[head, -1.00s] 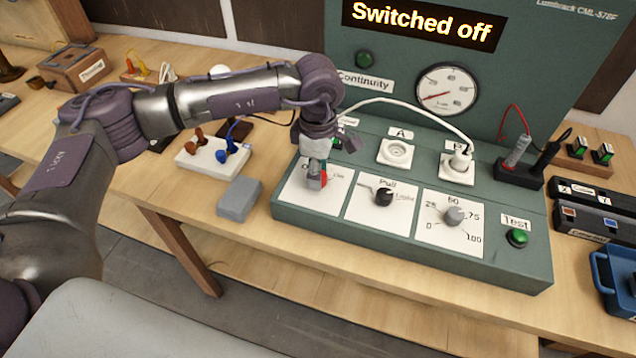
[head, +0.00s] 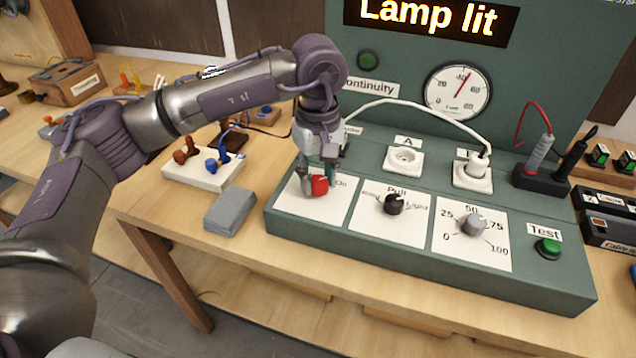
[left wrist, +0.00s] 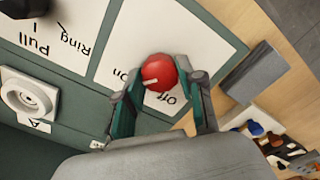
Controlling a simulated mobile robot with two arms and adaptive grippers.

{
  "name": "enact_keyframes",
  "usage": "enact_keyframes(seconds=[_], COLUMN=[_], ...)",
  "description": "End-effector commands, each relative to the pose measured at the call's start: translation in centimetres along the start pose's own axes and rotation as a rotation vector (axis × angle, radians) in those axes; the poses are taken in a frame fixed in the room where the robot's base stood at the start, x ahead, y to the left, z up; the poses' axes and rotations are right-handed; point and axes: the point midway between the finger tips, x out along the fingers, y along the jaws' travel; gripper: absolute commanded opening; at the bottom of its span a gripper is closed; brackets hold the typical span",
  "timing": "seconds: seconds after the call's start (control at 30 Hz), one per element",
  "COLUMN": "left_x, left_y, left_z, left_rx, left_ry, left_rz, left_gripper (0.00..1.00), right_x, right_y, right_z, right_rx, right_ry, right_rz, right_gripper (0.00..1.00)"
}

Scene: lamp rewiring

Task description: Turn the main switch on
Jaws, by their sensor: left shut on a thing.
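The main switch is a red round knob (head: 319,186) on a white plate marked On, at the left end of the green test panel (head: 420,262). My left gripper (head: 316,180) points down over it and is shut on the knob. In the left wrist view the red knob (left wrist: 158,72) sits between the two fingers (left wrist: 162,98), its white mark pointing to the lower left, with On and Off printed near it. The display (head: 432,20) reads "Lamp lit". My right gripper is not in view.
A pull switch (head: 393,204), a grey dial (head: 473,224) and a green test button (head: 548,247) sit to the right on the panel. A white cable (head: 420,104) arches into socket B. A grey block (head: 230,209) lies left of the panel.

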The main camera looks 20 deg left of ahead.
Motion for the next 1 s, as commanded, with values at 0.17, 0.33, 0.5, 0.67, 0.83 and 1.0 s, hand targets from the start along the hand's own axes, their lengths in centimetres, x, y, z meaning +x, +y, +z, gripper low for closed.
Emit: enact_keyframes(seconds=[0.17,0.33,0.5,0.67,0.83,1.0], left_x=[0.06,-0.03,-0.08,-0.08,-0.08,-0.05], left_y=[0.04,0.03,0.02,0.03,0.03,0.02], left_z=[-0.02,-0.02,-0.02,-0.01,-0.01,0.00], left_rx=[0.054,0.078,0.083,0.083,0.082,0.082], left_ry=[0.000,0.000,0.000,0.000,0.000,0.000], left_rz=[0.002,0.001,0.001,0.001,0.001,0.001], left_gripper=[0.04,0.04,0.04,0.04,0.55,0.64], right_x=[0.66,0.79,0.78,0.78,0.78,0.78], right_y=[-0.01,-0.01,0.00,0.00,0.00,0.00], right_z=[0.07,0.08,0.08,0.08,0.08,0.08], right_rx=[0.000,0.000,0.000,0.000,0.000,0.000], right_ry=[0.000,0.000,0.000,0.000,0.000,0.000], right_rz=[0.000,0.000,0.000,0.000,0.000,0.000], right_gripper=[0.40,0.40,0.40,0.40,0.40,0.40])
